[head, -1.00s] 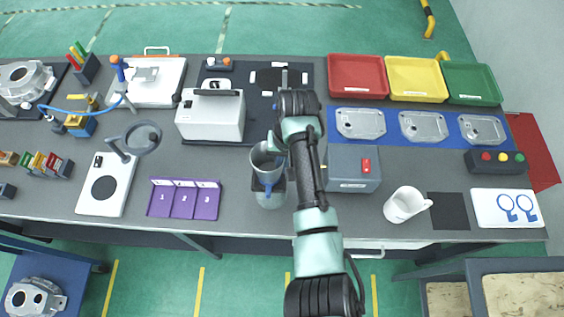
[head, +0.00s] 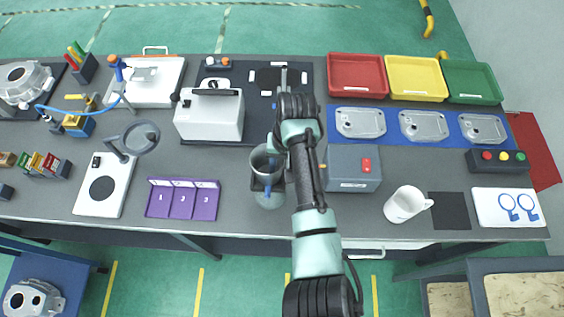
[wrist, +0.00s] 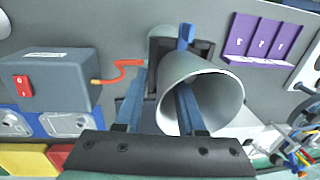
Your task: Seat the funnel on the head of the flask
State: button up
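The grey funnel (head: 263,162) stands mouth up near the table's front middle. In the wrist view its wide round mouth (wrist: 226,92) faces the camera and its body narrows away. A dark square piece (wrist: 203,50) with a blue strip (wrist: 187,36) is behind its narrow part. A pale rounded body (head: 271,203) shows below in the head view; it appears to be the flask. How funnel and flask meet is hidden. My gripper (wrist: 161,98) straddles the funnel wall, one blue finger inside the mouth and one outside. The fingers look apart from the wall.
A grey box with a red switch (head: 352,170) stands close on the right, with an orange bent handle (wrist: 118,72) towards the funnel. A purple numbered tray (head: 183,199) lies left, a white boxy case (head: 210,116) behind left, and a white mug (head: 404,205) at right.

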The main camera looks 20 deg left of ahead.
notch_tip(320, 180, up, 13)
jog(key=d, duration=0.1)
jog(key=shift+w+d, duration=0.15)
jog(key=shift+d, duration=0.05)
jog(key=shift+f, duration=0.1)
dwell(0.5)
